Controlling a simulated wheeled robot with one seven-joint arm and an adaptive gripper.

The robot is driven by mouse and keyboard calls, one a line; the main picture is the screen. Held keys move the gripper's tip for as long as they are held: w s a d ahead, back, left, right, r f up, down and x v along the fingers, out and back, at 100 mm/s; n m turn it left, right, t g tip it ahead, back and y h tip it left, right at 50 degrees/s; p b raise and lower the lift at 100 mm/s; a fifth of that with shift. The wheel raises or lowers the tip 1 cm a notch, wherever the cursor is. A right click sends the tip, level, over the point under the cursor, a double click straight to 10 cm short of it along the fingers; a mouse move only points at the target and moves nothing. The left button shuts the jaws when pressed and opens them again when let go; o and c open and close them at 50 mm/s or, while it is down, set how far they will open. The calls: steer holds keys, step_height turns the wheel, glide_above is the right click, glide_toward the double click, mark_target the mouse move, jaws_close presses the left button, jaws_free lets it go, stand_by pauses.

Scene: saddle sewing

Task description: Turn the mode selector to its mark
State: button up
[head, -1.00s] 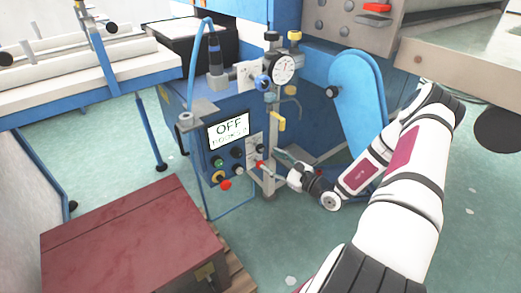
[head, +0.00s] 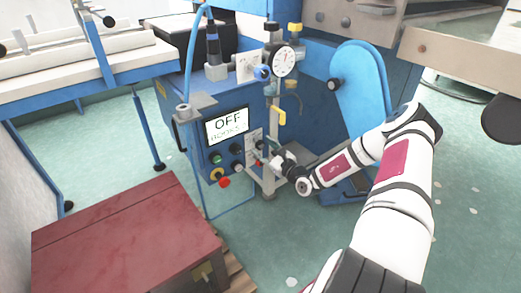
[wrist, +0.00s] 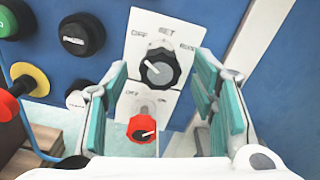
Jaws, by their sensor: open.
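A light mark on the knob seems to point to the upper left, toward OFF. In the head view my gripper (head: 265,156) is at the panel's right side and largely covers the knobs there. The screen (head: 228,125) reads OFF, with smaller green text below.
A red knob (wrist: 142,128) on its own OFF/ON plate sits just below the selector, close to my fingers. Black, green and red-on-yellow buttons (wrist: 28,82) lie to the left. A dial gauge (head: 284,61) stands above.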

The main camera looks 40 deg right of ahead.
steer(key=shift+w+b, duration=0.3)
steer(key=shift+w, duration=0.85)
steer(key=c, duration=1.2)
